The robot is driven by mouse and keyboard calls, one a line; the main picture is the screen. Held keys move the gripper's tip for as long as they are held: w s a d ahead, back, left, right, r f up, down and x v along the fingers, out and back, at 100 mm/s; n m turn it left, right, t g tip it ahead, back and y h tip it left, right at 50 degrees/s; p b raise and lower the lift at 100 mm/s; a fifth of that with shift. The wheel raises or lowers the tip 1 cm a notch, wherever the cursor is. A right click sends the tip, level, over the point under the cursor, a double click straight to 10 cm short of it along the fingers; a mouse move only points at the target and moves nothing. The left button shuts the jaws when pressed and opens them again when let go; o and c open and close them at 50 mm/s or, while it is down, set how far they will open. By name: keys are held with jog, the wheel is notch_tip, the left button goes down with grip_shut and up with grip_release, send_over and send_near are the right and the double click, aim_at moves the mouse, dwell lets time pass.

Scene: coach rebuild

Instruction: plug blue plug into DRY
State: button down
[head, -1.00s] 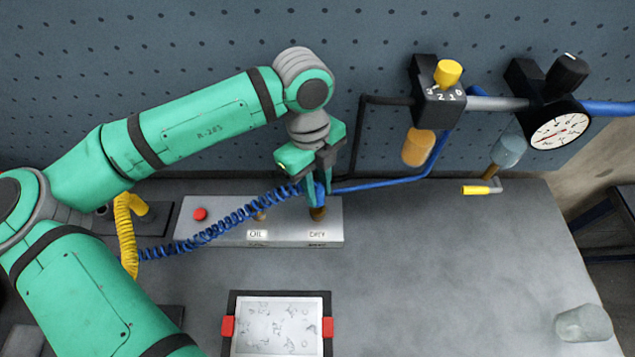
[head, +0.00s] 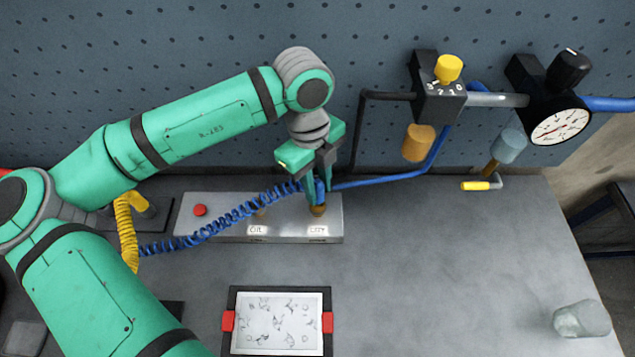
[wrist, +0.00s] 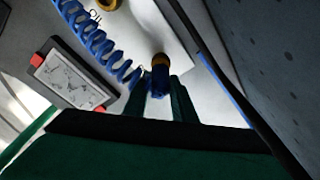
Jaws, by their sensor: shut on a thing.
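My gripper (head: 318,188) is shut on the blue plug (head: 320,191), which has a coiled blue cord (head: 222,221) running off to the left. The plug is at the brass socket (head: 318,210) labelled DRY on the grey panel (head: 285,234). In the wrist view the blue plug (wrist: 158,83) is between my fingers and its end meets the brass socket (wrist: 160,60). I cannot tell how deep it sits. The OIL socket (head: 260,212) is to the left, partly behind the cord.
A red button (head: 200,210) is on the panel's left. A yellow coiled hose (head: 126,232) is near my arm. A framed picture with red clips (head: 278,322) lies in front. A yellow-knobbed regulator (head: 438,95) and a gauge (head: 560,127) are on the wall. The table's right is mostly clear.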

jog(key=shift+f, duration=1.2)
jog(key=c, duration=1.4)
grip_release()
jog(key=shift+r, duration=0.1)
jog(key=r, duration=0.7)
jog(key=w+a+r, duration=0.1)
jog(key=r, duration=0.2)
jog(key=shift+r, duration=0.25)
